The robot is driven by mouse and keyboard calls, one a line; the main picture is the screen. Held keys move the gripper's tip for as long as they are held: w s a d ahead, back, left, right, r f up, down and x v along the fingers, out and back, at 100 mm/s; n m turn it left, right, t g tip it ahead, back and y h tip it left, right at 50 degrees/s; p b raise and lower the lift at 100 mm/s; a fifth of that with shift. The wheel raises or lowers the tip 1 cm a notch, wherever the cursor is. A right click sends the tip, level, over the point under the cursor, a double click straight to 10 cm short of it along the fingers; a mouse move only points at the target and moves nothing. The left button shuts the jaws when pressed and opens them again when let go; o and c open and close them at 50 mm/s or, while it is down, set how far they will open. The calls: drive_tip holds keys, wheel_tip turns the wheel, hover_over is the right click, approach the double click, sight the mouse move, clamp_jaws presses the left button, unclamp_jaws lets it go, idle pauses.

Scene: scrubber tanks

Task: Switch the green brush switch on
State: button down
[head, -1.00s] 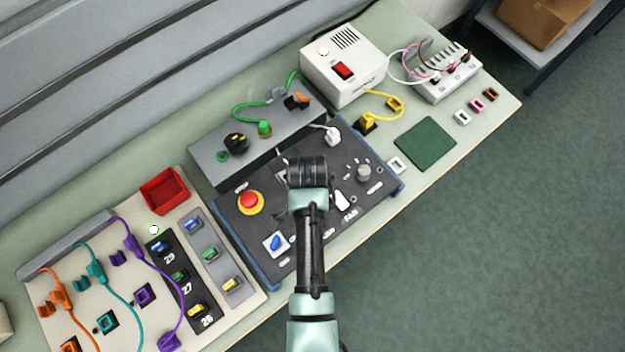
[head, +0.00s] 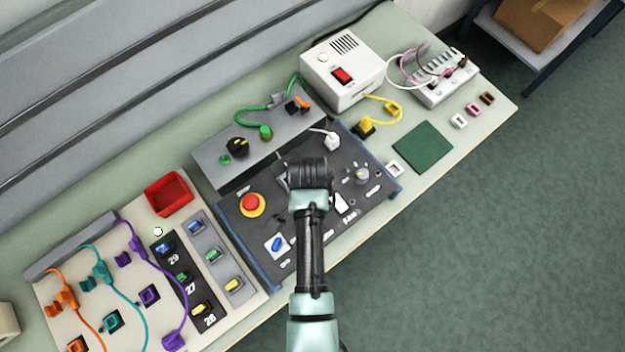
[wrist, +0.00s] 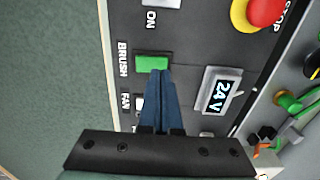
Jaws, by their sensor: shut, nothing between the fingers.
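The green brush switch (wrist: 151,63) shows in the wrist view beside the word BRUSH on the dark panel (wrist: 200,55). My gripper (wrist: 160,73) is shut and empty, with its blue fingertips right at the lower edge of the switch. I cannot tell whether they touch it. The tips cover part of that edge, and whether the switch is on or off is unclear. In the head view my gripper (head: 308,172) is over the middle of the panel, and my arm hides the green switch.
A white FAN switch (wrist: 139,104) lies beside the fingers, and a 24 V display (wrist: 215,93) is on their other side. The red stop button (head: 252,204) and a blue switch (head: 277,243) sit on the panel's left part. A grey box (head: 270,140) stands behind.

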drive_tip(key=shift+r+p, duration=2)
drive_tip(key=shift+r, duration=0.2)
